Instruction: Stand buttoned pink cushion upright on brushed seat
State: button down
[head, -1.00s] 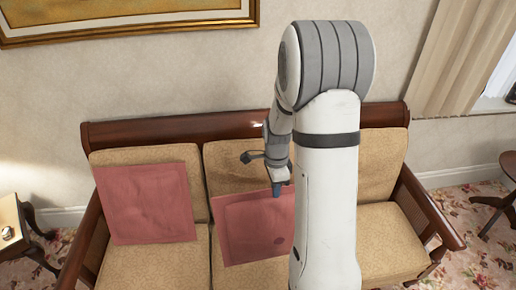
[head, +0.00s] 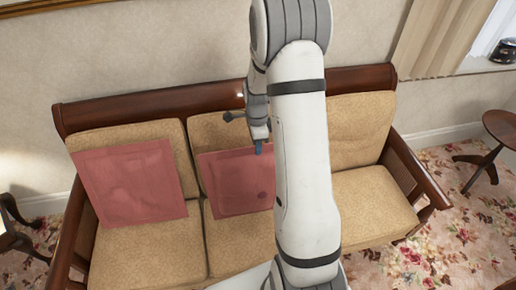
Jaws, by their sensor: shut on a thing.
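The buttoned pink cushion (head: 232,182) is at the middle of the sofa, with a round dark button (head: 262,195) low on its face. It is upright and tilted back in front of the middle backrest. My gripper (head: 258,148) is shut on its top edge. My arm hides the cushion's right side. Its lower edge is close to the middle brushed seat (head: 240,236); I cannot tell if it touches. A second, plain pink cushion (head: 130,183) leans against the left backrest.
The wooden-framed sofa (head: 75,118) has tan seats and backrests. The right seat (head: 370,208) is bare. A round side table (head: 500,128) stands at the right, and a dark wooden table (head: 15,235) is at the left edge.

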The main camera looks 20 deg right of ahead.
jog(key=w+f, duration=0.1)
jog(key=w+f+b, duration=0.1)
jog(key=w+f, duration=0.1)
jog(key=f, duration=0.1)
jog(key=shift+w+d+b, duration=0.3)
jog(key=shift+w+d, duration=0.05)
jog(key=shift+f+b, duration=0.7)
jog(key=shift+f, duration=0.5)
jog(key=shift+w+d+p, duration=0.1)
jog(key=shift+w+p, duration=0.25)
jog(key=shift+w, duration=0.2)
jog(key=shift+g, duration=0.9)
jog(key=shift+w+d+f+p, duration=0.15)
jog(key=shift+w+p, duration=0.1)
jog(key=shift+w, duration=0.55)
jog(key=shift+w+d+f+p, duration=0.1)
jog(key=shift+w+d+p, duration=0.1)
jog(key=shift+w, duration=0.65)
jog(key=shift+w+d+f+p, duration=0.15)
jog(key=shift+w+p, duration=0.1)
jog(key=shift+w, duration=0.65)
jog(key=shift+w+d+f+b, duration=0.1)
jog(key=shift+w+d+b, duration=0.05)
jog(key=shift+w, duration=0.65)
jog(key=shift+w+d+f+b, duration=0.15)
jog(key=shift+w+d+b, duration=0.05)
jog(key=shift+w, duration=0.55)
jog(key=shift+w+d+f+b, duration=0.1)
jog(key=shift+w+d+b, duration=0.05)
jog(key=shift+w, duration=0.65)
